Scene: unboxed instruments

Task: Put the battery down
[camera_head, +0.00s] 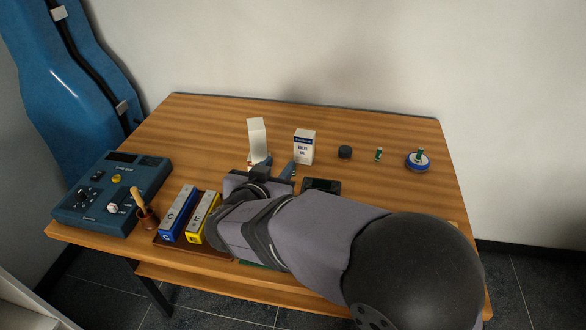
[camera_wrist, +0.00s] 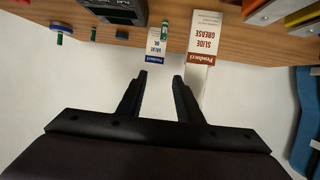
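My gripper (camera_wrist: 160,77) is open in the wrist view, with nothing between its two fingers. In the head view my gripper (camera_head: 272,170) is low over the table, in front of two boxes. A second green battery (camera_head: 378,154) stands upright at the right and shows in the wrist view (camera_wrist: 92,34). A similar green piece (camera_head: 420,153) stands on a blue round dish (camera_head: 409,161).
A slide grease box (camera_head: 257,140) and a valve oil box (camera_head: 304,146) stand behind my gripper. A dark cap (camera_head: 345,152) and a black device (camera_head: 321,186) are right of it. The back right is clear.

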